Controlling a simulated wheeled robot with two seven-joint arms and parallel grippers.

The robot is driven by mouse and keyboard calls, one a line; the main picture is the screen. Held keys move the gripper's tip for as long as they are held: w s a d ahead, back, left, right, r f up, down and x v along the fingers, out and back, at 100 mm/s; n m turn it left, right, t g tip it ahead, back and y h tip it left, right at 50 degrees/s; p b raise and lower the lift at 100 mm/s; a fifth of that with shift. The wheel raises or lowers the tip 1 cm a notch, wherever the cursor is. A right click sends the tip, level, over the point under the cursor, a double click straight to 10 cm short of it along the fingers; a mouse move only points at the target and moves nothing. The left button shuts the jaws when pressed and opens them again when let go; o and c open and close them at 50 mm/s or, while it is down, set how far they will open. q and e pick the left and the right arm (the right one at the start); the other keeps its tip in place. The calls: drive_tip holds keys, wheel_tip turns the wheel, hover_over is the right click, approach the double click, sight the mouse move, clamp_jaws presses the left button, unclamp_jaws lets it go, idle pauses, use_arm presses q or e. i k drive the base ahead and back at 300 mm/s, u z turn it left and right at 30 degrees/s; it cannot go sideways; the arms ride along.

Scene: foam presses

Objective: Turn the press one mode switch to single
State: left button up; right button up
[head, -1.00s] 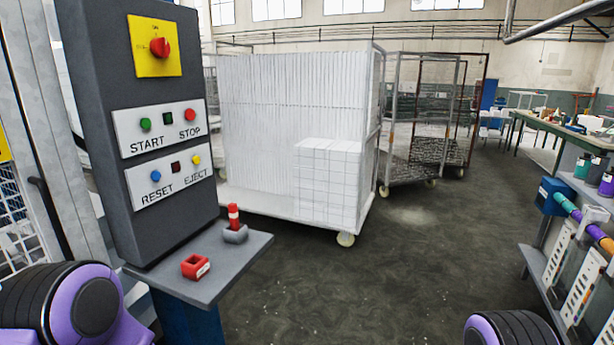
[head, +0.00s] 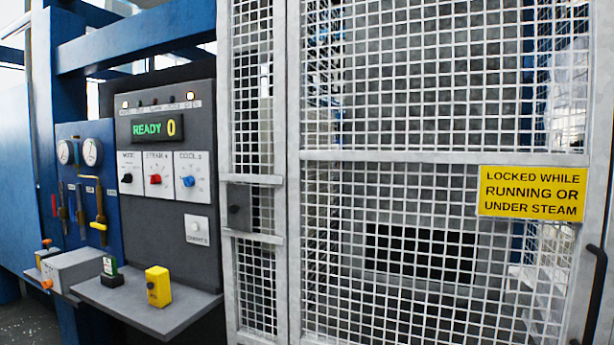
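The press control panel (head: 185,100) stands left of the mesh gate in the head view. Its green display (head: 157,129) reads READY 0. Below it are three white plates with knobs. The left plate is labelled MODE and carries the black mode switch (head: 127,178); its setting is too small to read. Beside it are a red knob (head: 155,180) on the STEAM plate and a blue knob (head: 188,181) on the COOL plate. Neither of my grippers shows in the view.
A large mesh gate (head: 440,157) with a yellow LOCKED WHILE RUNNING OR UNDER STEAM sign (head: 532,193) fills the right. A grey shelf (head: 150,312) juts out below the panel, bearing a yellow block (head: 158,287) and a small green-and-black item (head: 111,271). Gauges (head: 92,152) and valves are at left.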

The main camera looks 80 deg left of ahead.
sight(128, 178)
drive_tip(key=u, duration=3.4)
drive_tip(key=k, duration=0.95)
drive_tip(key=u, duration=1.25)
drive_tip(key=i, duration=2.25)
drive_tip(key=z, duration=1.2)
drive_tip(key=i, duration=0.75)
drive_tip(key=z, duration=0.9)
